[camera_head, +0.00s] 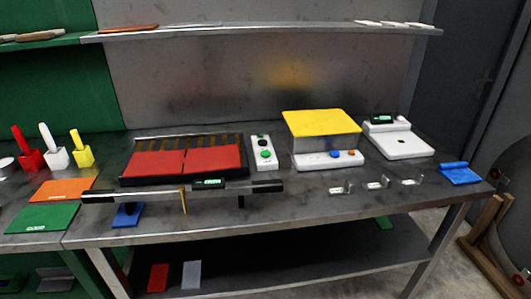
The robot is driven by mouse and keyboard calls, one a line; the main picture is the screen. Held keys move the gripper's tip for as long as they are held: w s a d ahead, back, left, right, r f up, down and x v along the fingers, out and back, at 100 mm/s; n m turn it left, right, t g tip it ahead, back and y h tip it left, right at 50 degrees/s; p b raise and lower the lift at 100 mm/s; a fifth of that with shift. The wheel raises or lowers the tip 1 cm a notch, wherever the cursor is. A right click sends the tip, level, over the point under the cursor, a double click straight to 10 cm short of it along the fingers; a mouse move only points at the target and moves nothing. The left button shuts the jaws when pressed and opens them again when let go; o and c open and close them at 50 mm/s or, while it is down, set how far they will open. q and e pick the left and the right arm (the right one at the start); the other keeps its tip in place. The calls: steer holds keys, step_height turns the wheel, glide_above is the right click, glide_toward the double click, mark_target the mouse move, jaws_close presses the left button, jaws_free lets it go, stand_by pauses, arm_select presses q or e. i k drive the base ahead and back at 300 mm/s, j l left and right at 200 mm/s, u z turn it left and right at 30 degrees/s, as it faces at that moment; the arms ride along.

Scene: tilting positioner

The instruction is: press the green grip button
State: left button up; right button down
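A narrow white control box (264,163) stands on the metal bench, between the red panels and the yellow-topped unit. It carries a round green button (266,154) near its front and a smaller greenish part further back; labels are too small to read. To its right is a white unit (307,160) with a tilted yellow plate (320,122) on top. Neither of my grippers is in view, and nothing covers the green button.
A dark frame with two red panels (158,164) lies left of the box. A long grey bar with black ends and a display (208,183) lies in front. Small metal brackets (376,183) and a white scale-like device (400,145) are at right.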

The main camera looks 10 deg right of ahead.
mark_target(264, 154)
steer(key=i+l+u, duration=0.45)
steer(key=u, duration=0.25)
steer(key=i+l+u, duration=0.15)
steer(key=l+u, duration=0.2)
steer(key=l, duration=0.15)
